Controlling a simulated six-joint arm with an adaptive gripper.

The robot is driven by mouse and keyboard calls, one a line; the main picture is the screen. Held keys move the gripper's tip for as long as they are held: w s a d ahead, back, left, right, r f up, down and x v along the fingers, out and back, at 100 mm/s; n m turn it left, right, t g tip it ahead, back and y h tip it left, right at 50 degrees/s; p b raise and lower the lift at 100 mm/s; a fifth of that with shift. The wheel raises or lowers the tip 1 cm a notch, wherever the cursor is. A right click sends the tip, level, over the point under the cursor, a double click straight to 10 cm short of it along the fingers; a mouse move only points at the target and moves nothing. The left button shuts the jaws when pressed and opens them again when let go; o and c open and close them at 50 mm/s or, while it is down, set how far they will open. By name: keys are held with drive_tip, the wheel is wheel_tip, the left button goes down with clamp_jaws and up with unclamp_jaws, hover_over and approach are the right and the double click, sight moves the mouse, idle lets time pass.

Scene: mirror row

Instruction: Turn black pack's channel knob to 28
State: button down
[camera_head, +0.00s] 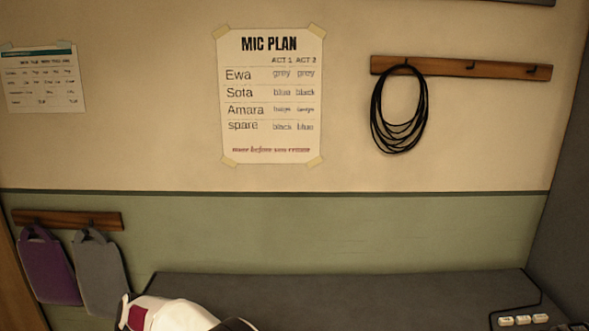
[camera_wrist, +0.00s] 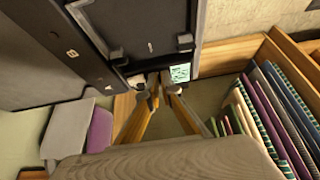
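In the wrist view two long tan fingers of my gripper (camera_wrist: 159,83) converge from the bottom to dark tips near the picture's middle. The tips are close together; I cannot tell whether anything is between them. A small lit green display (camera_wrist: 180,73) is just right of the tips, at the lower edge of a dark panel. Its digits are too small to read. I cannot make out the black pack's outline or its channel knob; the fingers may cover them. In the camera_head view only part of my white arm shows at the bottom, and no gripper.
A MIC PLAN sheet (camera_head: 268,98) hangs on the wall. A coiled black cable (camera_head: 400,110) hangs from a hook rail. Several small pale-labelled items (camera_head: 522,320) lie at lower right. In the wrist view, striped, folder-like items (camera_wrist: 280,115) stand in a wooden holder right of my gripper.

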drive_tip(key=shift+d, duration=0.3)
idle(0.4)
drive_tip(key=shift+r, duration=2.95)
drive_tip(key=shift+w+r, duration=0.4)
drive_tip(key=shift+r, duration=0.1)
drive_tip(key=shift+f, duration=0.15)
drive_tip(key=shift+f, duration=3.35)
